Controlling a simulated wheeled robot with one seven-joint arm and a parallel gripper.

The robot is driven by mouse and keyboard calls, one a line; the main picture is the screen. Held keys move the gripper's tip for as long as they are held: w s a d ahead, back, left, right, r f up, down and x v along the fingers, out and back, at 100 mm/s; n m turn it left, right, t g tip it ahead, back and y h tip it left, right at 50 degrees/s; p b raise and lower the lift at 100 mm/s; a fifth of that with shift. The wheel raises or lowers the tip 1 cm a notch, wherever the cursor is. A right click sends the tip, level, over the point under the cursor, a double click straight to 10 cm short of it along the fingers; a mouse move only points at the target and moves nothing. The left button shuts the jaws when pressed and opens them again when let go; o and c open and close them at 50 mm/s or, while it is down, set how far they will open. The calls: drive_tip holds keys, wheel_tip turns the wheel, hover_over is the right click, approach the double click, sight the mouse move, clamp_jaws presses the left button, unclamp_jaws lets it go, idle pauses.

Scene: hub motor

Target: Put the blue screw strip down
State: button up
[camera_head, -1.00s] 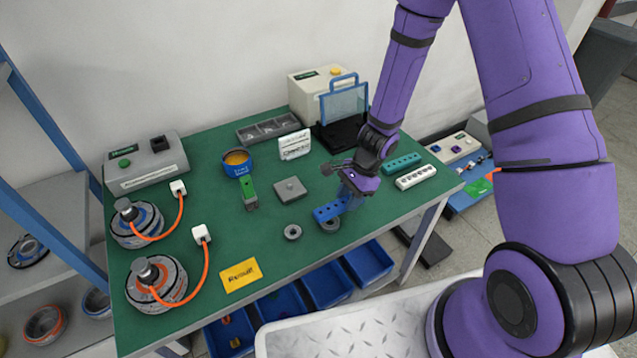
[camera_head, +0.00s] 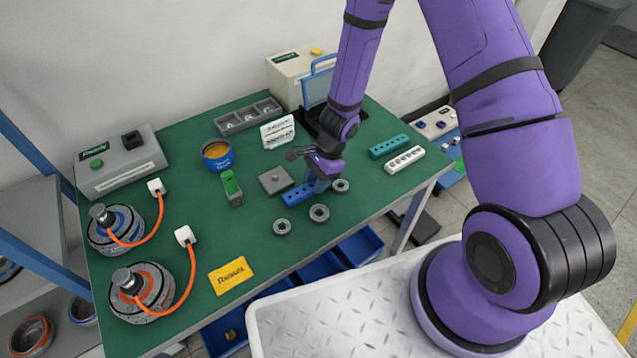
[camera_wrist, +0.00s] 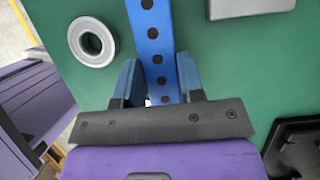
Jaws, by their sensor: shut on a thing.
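The blue screw strip (camera_head: 297,194) is a flat blue bar with a row of dark holes. My gripper (camera_head: 319,180) is shut on its right end in the head view. In the wrist view the strip (camera_wrist: 153,40) runs up between the two blue fingers of my gripper (camera_wrist: 160,82). The strip is low over the green table (camera_head: 240,262), close to its surface; I cannot tell whether it touches. The far end of the strip leaves the wrist view at the top.
Grey rings (camera_head: 319,213) lie close in front of the strip, and one (camera_wrist: 92,41) is left of it in the wrist view. A grey square plate (camera_head: 275,180) lies just behind. A teal strip (camera_head: 389,146) and a white strip (camera_head: 405,160) lie to the right.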

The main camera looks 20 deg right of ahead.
drive_tip(key=shift+f, duration=0.65)
drive_tip(key=shift+f, duration=0.1)
drive_tip(key=o, duration=1)
drive_tip(key=shift+c, duration=0.2)
